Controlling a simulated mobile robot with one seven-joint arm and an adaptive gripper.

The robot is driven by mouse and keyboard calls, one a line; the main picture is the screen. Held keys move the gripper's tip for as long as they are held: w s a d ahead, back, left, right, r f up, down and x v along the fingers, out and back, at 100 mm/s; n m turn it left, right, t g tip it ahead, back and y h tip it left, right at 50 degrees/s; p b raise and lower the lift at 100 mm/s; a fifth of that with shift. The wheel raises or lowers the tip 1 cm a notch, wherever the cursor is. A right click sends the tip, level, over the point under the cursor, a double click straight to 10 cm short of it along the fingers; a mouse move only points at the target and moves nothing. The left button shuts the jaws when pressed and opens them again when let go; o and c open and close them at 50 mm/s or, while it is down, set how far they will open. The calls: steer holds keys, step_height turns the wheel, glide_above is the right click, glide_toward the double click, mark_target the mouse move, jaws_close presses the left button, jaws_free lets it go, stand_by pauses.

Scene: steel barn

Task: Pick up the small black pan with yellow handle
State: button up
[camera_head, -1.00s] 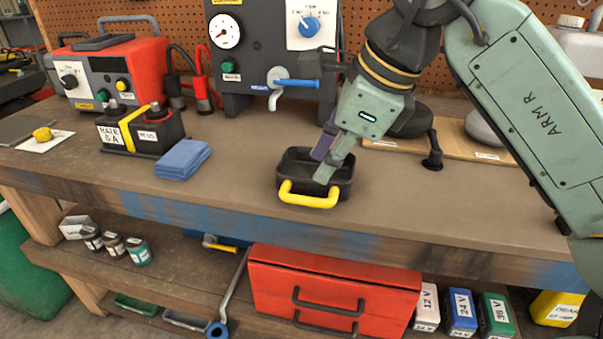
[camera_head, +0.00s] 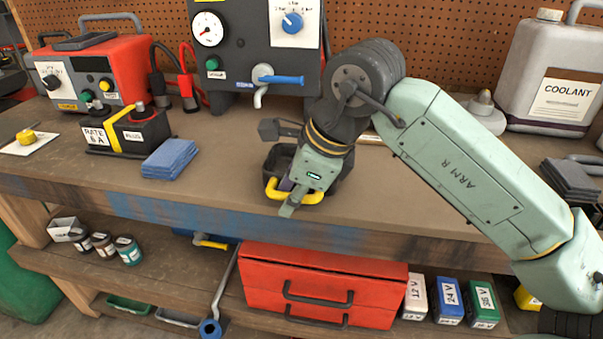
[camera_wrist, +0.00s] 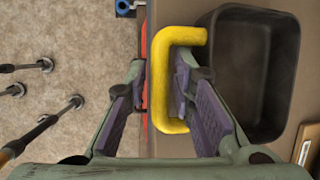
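The small black pan (camera_head: 343,171) sits on the workbench near its front edge, with its yellow handle (camera_head: 311,196) facing the front. In the head view my gripper (camera_head: 289,198) is over the handle and hides part of it and of the pan. In the wrist view the pan (camera_wrist: 243,75) is at the right and looks empty. Its yellow handle (camera_wrist: 160,72) lies between the two spread fingers of my gripper (camera_wrist: 160,92). The right finger overlaps the space between handle and pan; the left finger is outside the handle. I cannot tell whether either finger touches it.
A blue folded cloth (camera_head: 169,158) and a black-and-yellow battery (camera_head: 127,131) lie left of the pan. A grey machine with a blue lever (camera_head: 281,79) stands behind. A coolant jug (camera_head: 552,75) is at the back right. A red toolbox (camera_head: 320,285) sits on the lower shelf.

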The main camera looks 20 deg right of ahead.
steer(key=shift+c, duration=0.4)
jaws_close()
steer(key=shift+r, duration=0.2)
